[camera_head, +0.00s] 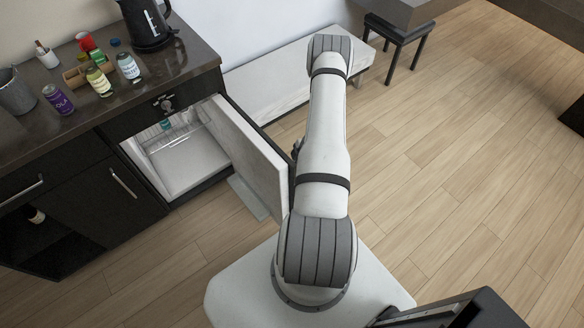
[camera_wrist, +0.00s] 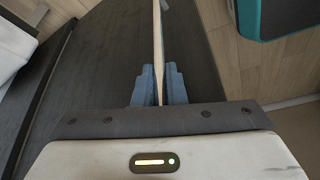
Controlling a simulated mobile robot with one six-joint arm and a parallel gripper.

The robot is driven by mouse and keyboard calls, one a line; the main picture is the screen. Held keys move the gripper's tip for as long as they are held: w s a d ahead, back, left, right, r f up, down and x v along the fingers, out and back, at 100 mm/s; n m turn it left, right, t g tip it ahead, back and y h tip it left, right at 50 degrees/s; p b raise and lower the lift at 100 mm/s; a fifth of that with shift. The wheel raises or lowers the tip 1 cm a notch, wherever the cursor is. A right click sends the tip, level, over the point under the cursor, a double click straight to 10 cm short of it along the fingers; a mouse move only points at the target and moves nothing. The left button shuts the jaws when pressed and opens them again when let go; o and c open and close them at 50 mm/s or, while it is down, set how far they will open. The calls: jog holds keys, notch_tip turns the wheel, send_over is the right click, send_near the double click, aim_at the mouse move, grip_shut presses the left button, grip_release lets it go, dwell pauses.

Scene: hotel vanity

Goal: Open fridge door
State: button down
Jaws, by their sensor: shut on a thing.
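The fridge (camera_head: 184,158) is built into the dark cabinet at the left of the head view. Its door (camera_head: 252,150) stands well open, swung out to the right, with its pale inner side showing. In the wrist view my gripper (camera_wrist: 159,82) has its blue fingers closed around a thin, pale upright bar (camera_wrist: 157,38), apparently the door's handle. The dark panel (camera_wrist: 105,65) behind it looks like the door's outer face. In the head view the gripper and the handle are hidden behind the door and my arm.
The dark counter (camera_head: 130,97) above the fridge carries a black kettle (camera_head: 146,24), several bottles and a grey bin (camera_head: 14,92). A low pale bench (camera_head: 270,85) stands along the wall beyond the door, with a dark stool (camera_head: 398,42) farther right. The wooden floor at right is clear.

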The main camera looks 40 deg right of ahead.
jog(key=shift+w+d+r, duration=0.15)
jog(key=shift+w+d, duration=0.05)
jog(key=c, duration=1.5)
grip_release()
jog(key=shift+s, duration=0.15)
jog(key=shift+a, duration=0.1)
jog(key=b+v, duration=0.1)
jog(key=v, duration=0.6)
jog(key=shift+r, duration=0.25)
